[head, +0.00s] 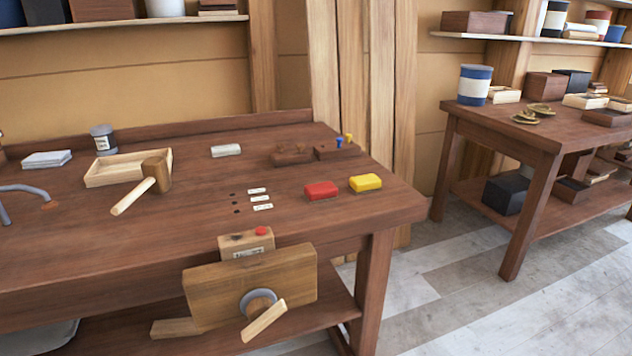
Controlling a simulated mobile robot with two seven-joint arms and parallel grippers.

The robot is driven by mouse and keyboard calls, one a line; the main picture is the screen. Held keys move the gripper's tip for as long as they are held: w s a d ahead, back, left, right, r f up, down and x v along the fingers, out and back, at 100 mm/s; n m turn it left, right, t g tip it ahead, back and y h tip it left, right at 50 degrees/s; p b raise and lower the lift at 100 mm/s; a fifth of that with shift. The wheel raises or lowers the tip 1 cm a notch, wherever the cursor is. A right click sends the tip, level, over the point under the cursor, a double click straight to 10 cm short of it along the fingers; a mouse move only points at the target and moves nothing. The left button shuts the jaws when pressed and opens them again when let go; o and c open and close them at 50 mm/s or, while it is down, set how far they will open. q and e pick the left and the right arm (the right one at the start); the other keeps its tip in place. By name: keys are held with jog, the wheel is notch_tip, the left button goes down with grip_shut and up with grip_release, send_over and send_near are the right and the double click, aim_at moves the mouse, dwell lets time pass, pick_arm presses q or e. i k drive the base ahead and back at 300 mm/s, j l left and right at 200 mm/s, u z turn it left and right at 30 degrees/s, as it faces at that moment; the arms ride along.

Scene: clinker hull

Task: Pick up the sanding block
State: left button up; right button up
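No block is plainly marked as the sanding block. A small pale grey block (226,150) lies flat near the back middle of the workbench and may be it. A red block (321,190) and a yellow block (365,182) lie close together near the bench's right end. Neither of my grippers is in view.
The workbench (170,240) also bears a mallet (156,175) leaning on a shallow wooden tray (100,175), a tin (103,138), a grey curved rod (22,189) and dark wooden holders (335,150). A wooden vise (205,290) juts from its front. Floor is clear at right.

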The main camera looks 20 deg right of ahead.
aim_at(361, 184)
jog(key=l+u, duration=1)
jog(key=l, duration=0.7)
jog(key=k, duration=0.05)
